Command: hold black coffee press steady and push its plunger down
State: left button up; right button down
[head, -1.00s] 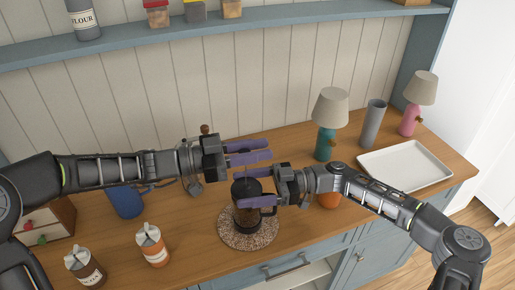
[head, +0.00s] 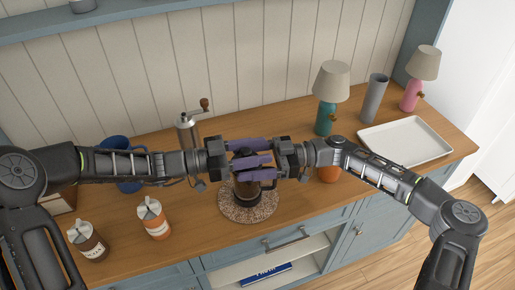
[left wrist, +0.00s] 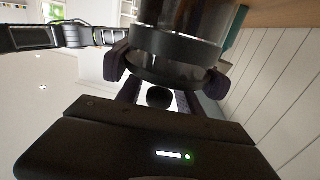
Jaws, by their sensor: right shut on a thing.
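The black coffee press (head: 246,191) stands upright on a round speckled mat (head: 233,213); its handle points right. My right gripper (head: 243,172) reaches in from the right and is shut on the press near its upper part. My left gripper (head: 264,152) comes in from the left at the top of the press, and its purple fingers overlap the right gripper's in the head view. In the left wrist view the left fingers stand apart beside the press's dark lid ring (left wrist: 175,47), with the round plunger knob (left wrist: 159,97) between them. Whether they touch the press is unclear.
A metal grinder (head: 187,130) and blue mug (head: 127,180) stand behind my left arm. Orange (head: 155,219) and brown (head: 89,241) containers are at front left. An orange object (head: 330,173) lies below my right forearm. Lamps, a grey cylinder (head: 374,98) and white tray (head: 405,141) are right.

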pick_arm(q)
jog(key=shift+o, duration=0.2)
jog(key=shift+r, duration=0.15)
jog(key=s+a, duration=0.1)
jog(key=a, duration=0.6)
jog(key=shift+s+a, duration=0.2)
pick_arm(e)
jog(key=shift+c, duration=0.2)
grip_release()
jog(key=shift+d, duration=0.1)
jog(key=w+d, duration=0.1)
jog(key=d, duration=1.1)
jog(key=shift+w, duration=0.3)
pick_arm(q)
jog(key=shift+s, duration=0.1)
pick_arm(e)
jog(key=shift+s+a, duration=0.1)
